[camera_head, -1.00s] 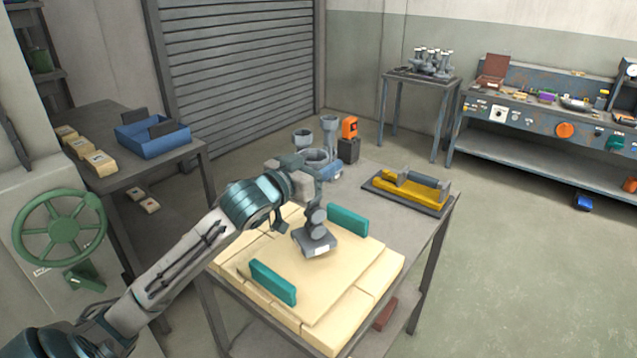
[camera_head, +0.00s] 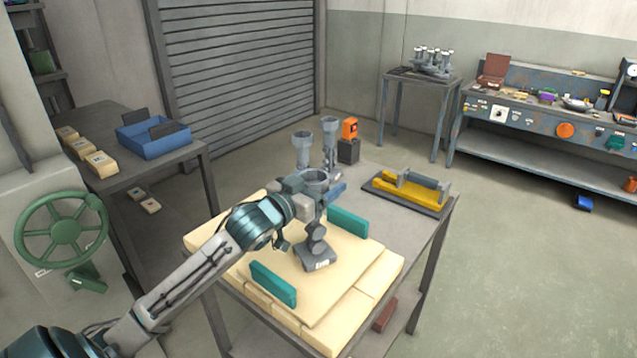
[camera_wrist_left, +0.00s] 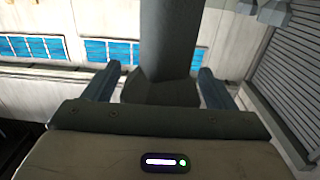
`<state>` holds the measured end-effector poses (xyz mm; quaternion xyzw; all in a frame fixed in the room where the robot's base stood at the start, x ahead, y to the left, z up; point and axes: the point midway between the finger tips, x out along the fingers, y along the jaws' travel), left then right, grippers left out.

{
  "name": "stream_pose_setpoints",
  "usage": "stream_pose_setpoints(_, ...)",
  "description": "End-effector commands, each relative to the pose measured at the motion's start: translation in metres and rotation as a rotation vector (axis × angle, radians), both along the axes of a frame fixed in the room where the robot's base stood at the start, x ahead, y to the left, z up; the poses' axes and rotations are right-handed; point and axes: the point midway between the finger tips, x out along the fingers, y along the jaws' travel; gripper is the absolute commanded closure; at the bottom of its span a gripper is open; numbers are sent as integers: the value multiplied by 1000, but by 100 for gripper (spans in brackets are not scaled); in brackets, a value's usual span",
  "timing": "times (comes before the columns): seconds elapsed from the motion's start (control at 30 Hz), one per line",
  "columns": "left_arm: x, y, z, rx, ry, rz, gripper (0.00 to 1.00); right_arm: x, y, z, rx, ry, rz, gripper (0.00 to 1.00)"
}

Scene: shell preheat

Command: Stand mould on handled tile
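The mould (camera_head: 315,259) is a grey piece with a funnel cup on top, a narrow stem and a flat base with a white label. My left gripper (camera_head: 326,194) is shut on its upper part, just below the cup. In the left wrist view the mould's grey column (camera_wrist_left: 166,45) stands between both fingers. The mould is nearly upright over the middle of the handled tile (camera_head: 347,278), a cream slab with two teal handles, one on either side of the base. I cannot tell whether the base touches the tile. My right gripper is not in view.
Cream blocks (camera_head: 340,335) lie under the tile on the table. Two more grey funnel-topped pieces (camera_head: 302,152) stand behind, near an orange device (camera_head: 350,129). A yellow and grey tool (camera_head: 408,190) lies on a dark plate at the table's right, with bare tabletop in front.

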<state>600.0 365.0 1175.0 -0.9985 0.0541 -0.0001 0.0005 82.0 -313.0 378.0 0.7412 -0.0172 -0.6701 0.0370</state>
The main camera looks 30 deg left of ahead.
Motion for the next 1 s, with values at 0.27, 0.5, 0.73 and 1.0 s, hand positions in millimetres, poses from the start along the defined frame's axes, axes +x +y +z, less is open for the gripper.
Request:
stream_pose_setpoints(0.27, -8, 2, 2, 5, 1, 2, 22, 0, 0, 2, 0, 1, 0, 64)
stream_pose_setpoints(0.5, -37, 5, 3, 8, 4, 1, 22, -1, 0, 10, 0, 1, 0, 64)
stream_pose_setpoints(0.73, -62, 6, 3, 8, 4, -5, 22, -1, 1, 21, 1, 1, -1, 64)
stream_pose_setpoints(1.0, -85, 10, 6, 3, 6, 3, 22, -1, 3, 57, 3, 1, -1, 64)
